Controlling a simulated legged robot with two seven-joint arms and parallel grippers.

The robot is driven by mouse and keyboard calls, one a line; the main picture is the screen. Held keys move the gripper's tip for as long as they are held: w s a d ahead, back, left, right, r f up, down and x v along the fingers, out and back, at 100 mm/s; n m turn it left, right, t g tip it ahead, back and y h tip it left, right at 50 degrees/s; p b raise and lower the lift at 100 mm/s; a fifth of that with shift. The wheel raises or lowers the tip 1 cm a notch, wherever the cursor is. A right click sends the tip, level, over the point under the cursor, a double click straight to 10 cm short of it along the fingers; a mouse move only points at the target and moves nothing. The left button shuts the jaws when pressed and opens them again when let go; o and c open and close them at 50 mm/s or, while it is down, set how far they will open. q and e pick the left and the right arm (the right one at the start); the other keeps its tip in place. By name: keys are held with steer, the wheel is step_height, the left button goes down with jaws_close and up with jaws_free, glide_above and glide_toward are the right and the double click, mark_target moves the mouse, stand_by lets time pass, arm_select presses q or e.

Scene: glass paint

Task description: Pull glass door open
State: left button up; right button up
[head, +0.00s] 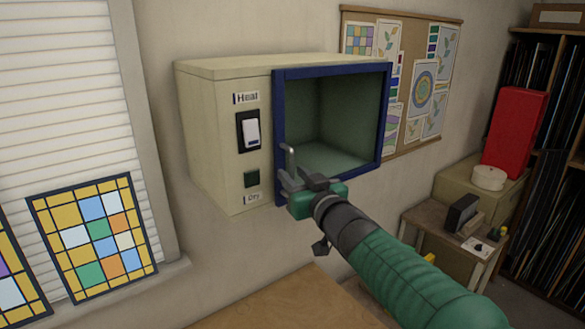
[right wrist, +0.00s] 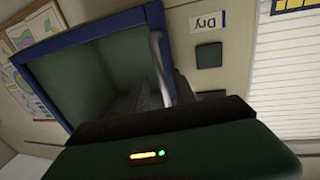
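A cream wall cabinet has a blue-framed glass door (head: 278,120) on its front; the frame appears to sit flush, and the green interior shows through. A silver bar handle (head: 290,156) stands at the door's lower left. My right gripper (head: 302,180) is at the handle's lower end and hides part of it. In the right wrist view, the door frame (right wrist: 100,32) and the handle (right wrist: 160,68) show just beyond the gripper body. The fingers are dark there, and I cannot tell whether they are closed around the handle. My left gripper is out of view.
A wooden tabletop (head: 285,300) lies below. A pinboard (head: 411,135) hangs behind at the right. A red box (head: 514,134) stands farther right. The space before the cabinet looks clear.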

steer(key=shift+w, duration=0.3)
steer(key=shift+a, duration=0.15)
steer(key=shift+c, duration=0.2)
steer(key=shift+s+a, duration=0.1)
steer(key=shift+a, duration=0.25)
steer(key=c, duration=0.5)
jaws_close()
steer(key=shift+d, duration=0.25)
steer(key=shift+a+f, duration=0.1)
